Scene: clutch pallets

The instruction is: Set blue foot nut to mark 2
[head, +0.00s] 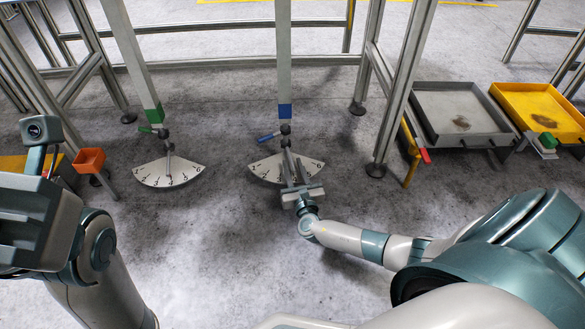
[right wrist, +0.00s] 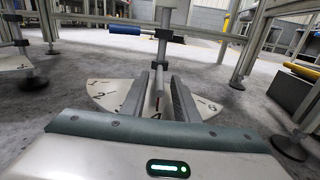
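The blue foot nut's post has a blue band (head: 285,110) and a blue handle (head: 266,138) pointing left; the handle also shows in the right wrist view (right wrist: 125,30). At its foot lies a white fan-shaped dial (head: 262,169) with numbers. A thin pointer (right wrist: 161,72) reaches over the dial, near the 4. My right gripper (head: 290,168) is low over the dial. Its two fingers (right wrist: 159,95) are open, one on each side of the pointer, with gaps visible. My left arm is at the left edge; its fingers cannot be made out.
A similar post with a green band (head: 154,115) and its own dial (head: 168,172) stands to the left. A grey tray (head: 455,96) and a yellow tray (head: 540,98) are at the right. An orange bin (head: 89,160) is at the left. Metal frame legs flank the dials.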

